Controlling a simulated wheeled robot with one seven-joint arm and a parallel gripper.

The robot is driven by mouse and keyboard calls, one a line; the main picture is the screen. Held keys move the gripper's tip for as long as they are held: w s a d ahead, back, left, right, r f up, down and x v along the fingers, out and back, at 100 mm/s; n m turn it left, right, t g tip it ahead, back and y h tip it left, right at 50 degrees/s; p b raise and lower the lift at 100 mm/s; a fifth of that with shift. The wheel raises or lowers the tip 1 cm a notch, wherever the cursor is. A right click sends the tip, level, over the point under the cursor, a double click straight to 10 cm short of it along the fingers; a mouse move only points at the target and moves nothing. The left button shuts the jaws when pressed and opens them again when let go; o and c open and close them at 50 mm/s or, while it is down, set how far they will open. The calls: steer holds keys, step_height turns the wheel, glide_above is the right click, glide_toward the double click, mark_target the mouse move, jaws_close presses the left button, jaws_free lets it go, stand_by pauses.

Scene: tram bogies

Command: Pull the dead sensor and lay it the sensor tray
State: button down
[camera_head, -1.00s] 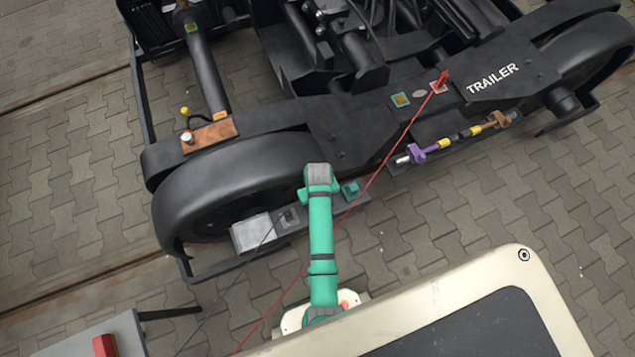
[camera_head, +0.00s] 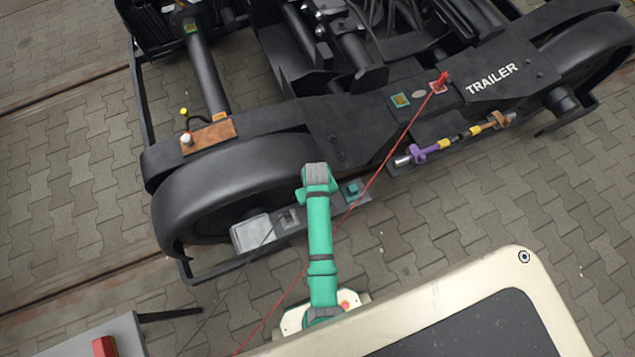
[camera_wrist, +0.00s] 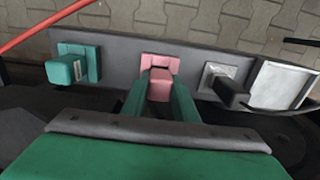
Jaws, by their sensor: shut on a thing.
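A pink block-shaped sensor (camera_wrist: 160,88) sits against a pink square plate (camera_wrist: 160,64) on a dark bar (camera_wrist: 120,55) in the wrist view. My gripper (camera_wrist: 161,92) is shut on the pink sensor, with a green finger on each side. I cannot tell whether the sensor has left its plate. A teal sensor (camera_wrist: 68,69) is mounted to its left and a dark grey one (camera_wrist: 232,92) to its right. In the head view the teal sensor (camera_head: 352,190) and the grey one (camera_head: 289,219) show on either side of my arm, which hides the gripper. I cannot identify the sensor tray.
A pale metal box (camera_head: 253,233) is at the left end of the bar. A red cable (camera_head: 375,172) crosses beside my arm. The black bogie frame (camera_head: 340,140) stands behind. A grey surface (camera_head: 80,340) with a red block (camera_head: 105,347) is at bottom left.

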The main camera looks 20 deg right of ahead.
steer(key=shift+a+r, duration=0.2)
steer(key=shift+r, duration=0.25)
steer(key=shift+s+d+r, duration=0.15)
steer(key=shift+d+r, duration=0.2)
steer(key=shift+r, duration=0.05)
steer(key=shift+a+r, duration=0.15)
steer(key=shift+r, duration=0.7)
steer(key=shift+w+r, duration=0.2)
steer(key=shift+r, duration=0.6)
steer(key=shift+s+a+r, duration=0.1)
steer(key=shift+r, duration=0.1)
steer(key=shift+s, duration=0.1)
